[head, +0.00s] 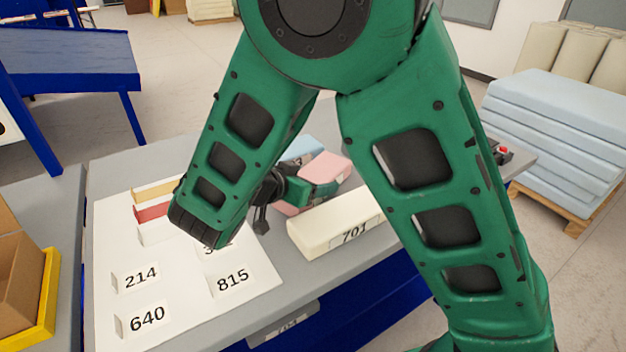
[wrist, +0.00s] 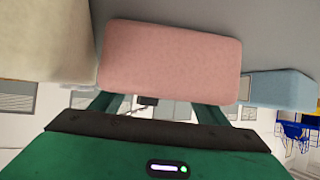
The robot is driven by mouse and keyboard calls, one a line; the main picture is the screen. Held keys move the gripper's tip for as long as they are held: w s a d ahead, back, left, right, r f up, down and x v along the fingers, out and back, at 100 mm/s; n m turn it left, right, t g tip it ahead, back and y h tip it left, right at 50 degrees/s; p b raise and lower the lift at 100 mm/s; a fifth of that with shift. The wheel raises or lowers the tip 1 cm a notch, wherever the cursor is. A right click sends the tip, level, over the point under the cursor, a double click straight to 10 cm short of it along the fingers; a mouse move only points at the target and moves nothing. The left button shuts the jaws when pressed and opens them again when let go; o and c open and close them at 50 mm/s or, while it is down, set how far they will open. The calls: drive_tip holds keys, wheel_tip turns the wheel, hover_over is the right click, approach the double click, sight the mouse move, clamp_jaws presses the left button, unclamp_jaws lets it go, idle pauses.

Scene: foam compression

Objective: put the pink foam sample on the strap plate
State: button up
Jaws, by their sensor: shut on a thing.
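The pink foam sample (head: 328,168) is a soft-edged block on the grey table, partly covered by my gripper and arm in the head view. In the wrist view the pink foam sample (wrist: 170,60) fills the upper middle, in front of the green fingers. My gripper (head: 312,190) is shut on it. A cream block (head: 335,222) marked 701 lies just in front, and a blue block (head: 303,148) lies behind. I cannot make out a strap plate; my arm hides part of the table.
A white sheet (head: 185,310) with number cards 214, 640 and 815 lies on the left, with yellow, red and white pieces at its back. A yellow-rimmed bin (head: 47,300) stands at far left. Blue slabs (head: 560,130) are stacked at right.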

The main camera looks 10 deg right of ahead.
drive_tip(key=o, duration=1)
drive_tip(key=shift+f, duration=0.1)
